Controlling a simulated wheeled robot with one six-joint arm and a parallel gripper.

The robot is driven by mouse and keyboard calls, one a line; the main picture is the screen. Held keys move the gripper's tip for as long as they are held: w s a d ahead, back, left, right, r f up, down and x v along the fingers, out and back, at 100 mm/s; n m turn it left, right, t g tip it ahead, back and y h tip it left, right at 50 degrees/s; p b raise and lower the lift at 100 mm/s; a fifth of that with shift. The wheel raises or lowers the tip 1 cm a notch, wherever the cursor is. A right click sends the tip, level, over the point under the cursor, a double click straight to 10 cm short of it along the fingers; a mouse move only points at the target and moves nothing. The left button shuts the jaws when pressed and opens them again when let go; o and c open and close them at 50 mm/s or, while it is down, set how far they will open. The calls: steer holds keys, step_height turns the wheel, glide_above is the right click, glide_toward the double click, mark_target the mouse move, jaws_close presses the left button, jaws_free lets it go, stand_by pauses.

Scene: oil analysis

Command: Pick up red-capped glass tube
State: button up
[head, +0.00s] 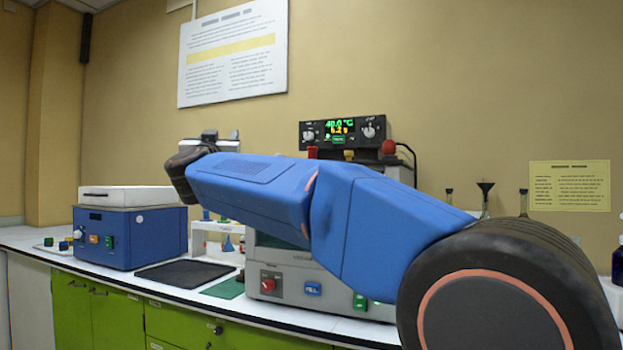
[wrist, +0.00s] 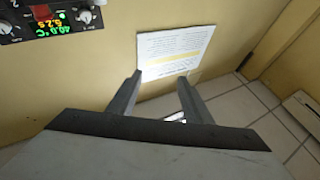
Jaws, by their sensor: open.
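I cannot make out a red-capped glass tube for certain in either view. In the head view a small red piece (head: 313,152) shows just above my arm, below the black display unit; I cannot tell what it is. A white rack (head: 203,227) stands on the bench, partly hidden by my arm, with small blue pieces by it. My gripper shows in the wrist view (wrist: 160,79) with its two fingers apart and nothing between them. In the head view it is at the raised end of my blue arm, above the bench.
A blue instrument (head: 131,237) with a white lid stands at left. A black mat (head: 185,272) lies beside it. A grey instrument (head: 320,292) with a red knob stands behind my arm. The black display unit (head: 342,132) is above. Thin-necked glassware (head: 485,200) is at right.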

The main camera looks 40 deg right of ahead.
steer(key=d+r+m+g+h, duration=0.2)
steer(key=d+m+g+h, duration=0.3)
steer(key=d+m+g, duration=0.15)
steer(key=m+g+y, duration=0.2)
steer(key=m+g, duration=0.2)
steer(key=g, duration=0.8)
glide_toward(309, 153)
steer(key=shift+n+t, duration=0.25)
steer(key=d, duration=0.4)
steer(key=shift+d+f, duration=0.1)
steer(key=shift+f, duration=0.3)
steer(key=shift+s+d+r, duration=0.1)
steer(key=shift+d+r, duration=0.05)
steer(key=shift+d, duration=2.55)
steer(key=shift+c, duration=0.3)
jaws_close()
